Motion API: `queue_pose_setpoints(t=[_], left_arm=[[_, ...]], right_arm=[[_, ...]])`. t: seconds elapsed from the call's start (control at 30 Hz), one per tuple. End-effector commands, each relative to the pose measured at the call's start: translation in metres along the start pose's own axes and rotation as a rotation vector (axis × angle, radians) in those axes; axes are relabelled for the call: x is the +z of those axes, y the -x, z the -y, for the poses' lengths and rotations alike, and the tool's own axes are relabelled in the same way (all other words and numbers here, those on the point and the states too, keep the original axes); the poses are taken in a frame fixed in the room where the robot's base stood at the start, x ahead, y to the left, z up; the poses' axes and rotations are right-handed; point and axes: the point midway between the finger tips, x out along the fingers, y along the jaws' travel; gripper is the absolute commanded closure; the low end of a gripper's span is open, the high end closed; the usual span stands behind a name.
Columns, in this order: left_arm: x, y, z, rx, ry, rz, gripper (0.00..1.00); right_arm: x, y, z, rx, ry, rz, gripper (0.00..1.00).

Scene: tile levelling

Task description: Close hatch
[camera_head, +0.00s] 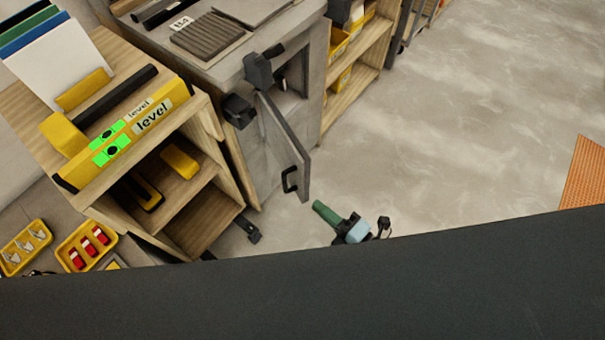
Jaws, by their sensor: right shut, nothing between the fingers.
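The hatch is a grey door (284,138) on the front of the grey cabinet (266,158). It stands swung open, out from the cabinet front, with a dark opening (291,76) behind it. A black handle (290,180) is on the door's face. My right gripper (383,227) shows only as a small dark tip at the edge of my own dark body part. It is shut and empty, to the right of the door and apart from it. The rest of it is hidden. My left gripper is not in view.
A wooden shelf unit (205,222) stands left of the cabinet with a yellow level (150,115) on top. The grey floor (460,120) to the right is clear up to an orange mat (587,175).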

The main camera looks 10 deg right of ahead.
Motion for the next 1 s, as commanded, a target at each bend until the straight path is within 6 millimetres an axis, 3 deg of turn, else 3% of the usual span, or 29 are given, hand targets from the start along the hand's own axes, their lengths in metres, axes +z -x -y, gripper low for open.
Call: queue_pose_setpoints(t=[0.37,0.9,1.0], left_arm=[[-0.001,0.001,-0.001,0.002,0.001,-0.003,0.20],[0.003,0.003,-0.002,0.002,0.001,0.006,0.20],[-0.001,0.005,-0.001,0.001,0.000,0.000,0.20]], right_arm=[[-0.002,-0.013,-0.002,0.012,0.048,-0.030,1.00],[-0.005,-0.105,-0.003,0.012,0.044,-0.028,1.00],[0.010,-0.101,-0.003,0.008,0.048,-0.026,1.00]])
